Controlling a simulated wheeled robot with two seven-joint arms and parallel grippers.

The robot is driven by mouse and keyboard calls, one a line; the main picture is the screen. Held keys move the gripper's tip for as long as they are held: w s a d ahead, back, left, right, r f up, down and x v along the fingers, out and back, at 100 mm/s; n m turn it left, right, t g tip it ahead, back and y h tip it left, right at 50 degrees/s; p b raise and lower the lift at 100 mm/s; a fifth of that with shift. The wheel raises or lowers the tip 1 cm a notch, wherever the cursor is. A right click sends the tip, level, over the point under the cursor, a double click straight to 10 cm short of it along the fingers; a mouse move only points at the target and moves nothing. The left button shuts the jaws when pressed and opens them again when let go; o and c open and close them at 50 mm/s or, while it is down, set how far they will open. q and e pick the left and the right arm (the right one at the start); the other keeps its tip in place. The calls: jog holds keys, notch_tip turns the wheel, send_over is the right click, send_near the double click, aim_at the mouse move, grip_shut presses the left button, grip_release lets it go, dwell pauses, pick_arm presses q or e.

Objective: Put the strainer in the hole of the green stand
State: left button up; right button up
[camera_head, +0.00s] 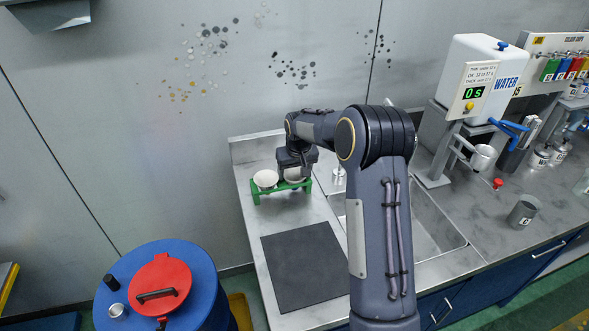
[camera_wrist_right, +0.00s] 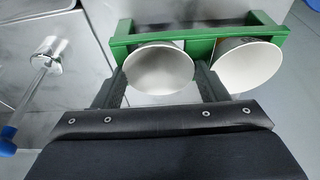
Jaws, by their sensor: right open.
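The green stand (camera_head: 255,197) is on the metal counter by the wall and also shows in the right wrist view (camera_wrist_right: 122,42). It bears two white, bowl-like strainers. One strainer (camera_head: 265,179) is at the left in the head view; it shows at the right in the wrist view (camera_wrist_right: 248,68). The other strainer (camera_head: 294,175) is under my right gripper (camera_head: 291,174) and partly hidden by it. In the wrist view my right gripper (camera_wrist_right: 161,86) is open, with a finger on each side of this strainer (camera_wrist_right: 160,68). I cannot tell whether the fingers touch it. My left gripper is out of view.
A dark mat (camera_head: 304,266) lies in front of the stand. A sink (camera_head: 437,222) is to the right, partly behind my arm. A water dispenser (camera_head: 478,75) and a grey cup (camera_head: 522,211) stand farther right. A blue drum (camera_head: 205,292) with a red lid is at lower left.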

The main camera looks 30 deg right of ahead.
jog(key=s+a+r+y+p, duration=0.1)
jog(key=s+a+r+p, duration=0.15)
jog(key=s+r, duration=0.5)
jog(key=s+a+r+y+p, duration=0.1)
jog(key=s+r+p, duration=0.3)
jog(key=r, duration=0.6)
jog(key=s+a+y, duration=0.1)
jog(key=s+a, duration=0.3)
jog(key=s, duration=0.4)
jog(key=s+a+t, duration=0.1)
jog(key=s+a, duration=0.3)
jog(key=s, duration=0.5)
jog(key=s+a+n+t+y, duration=0.1)
jog(key=s+a, duration=0.4)
jog(key=s, duration=0.3)
jog(key=shift+s+y+b, duration=0.3)
jog(key=shift+b, duration=0.15)
jog(key=shift+a+f, duration=0.1)
notch_tip(320, 180, down, 4)
jog(key=b, duration=0.3)
jog(key=shift+r+b, duration=0.2)
jog(key=shift+b, duration=0.1)
